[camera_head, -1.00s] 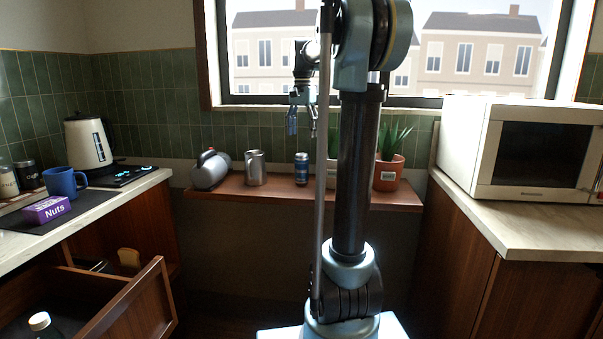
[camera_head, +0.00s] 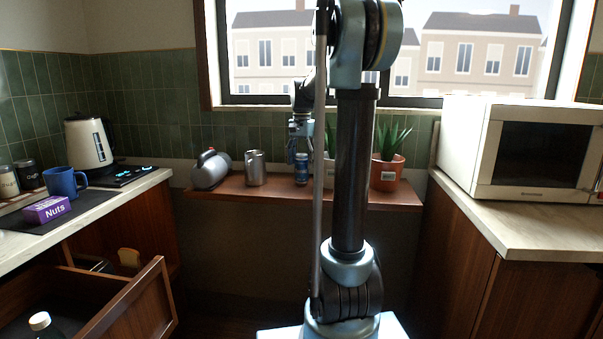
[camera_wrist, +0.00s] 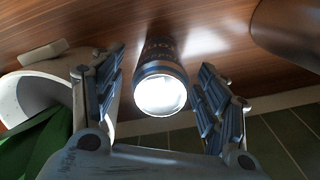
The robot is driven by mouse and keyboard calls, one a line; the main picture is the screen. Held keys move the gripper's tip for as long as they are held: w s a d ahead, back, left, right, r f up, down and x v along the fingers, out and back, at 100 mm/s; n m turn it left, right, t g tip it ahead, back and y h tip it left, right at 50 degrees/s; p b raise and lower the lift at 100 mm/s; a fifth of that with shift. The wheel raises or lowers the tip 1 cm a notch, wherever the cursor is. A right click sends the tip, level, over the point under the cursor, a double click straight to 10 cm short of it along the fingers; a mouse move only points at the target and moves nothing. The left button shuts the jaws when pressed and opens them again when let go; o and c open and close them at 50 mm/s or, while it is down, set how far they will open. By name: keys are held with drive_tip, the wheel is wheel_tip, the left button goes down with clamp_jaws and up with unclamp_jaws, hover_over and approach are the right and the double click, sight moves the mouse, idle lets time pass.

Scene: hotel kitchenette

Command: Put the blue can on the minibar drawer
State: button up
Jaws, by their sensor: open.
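The blue can (camera_head: 301,169) stands upright on the wooden shelf below the window. In the wrist view the can (camera_wrist: 161,80) shows its silver top between the two fingers. My gripper (camera_head: 301,152) is at the can from above, open, with a finger on each side; the wrist view shows my gripper (camera_wrist: 158,95) with gaps between fingers and can. The open wooden drawer (camera_head: 135,300) is at the lower left, holding a bottle with a white cap (camera_head: 40,321) and a light brown item (camera_head: 129,258).
A kettle (camera_head: 88,143), blue mug (camera_head: 64,183) and Nuts box (camera_head: 46,209) stand on the left counter. A microwave (camera_head: 520,150) stands at right.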

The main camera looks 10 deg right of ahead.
sight(302, 173)
drive_tip(key=shift+f, duration=2.7)
drive_tip(key=c, duration=1.5)
drive_tip(key=shift+r, duration=0.15)
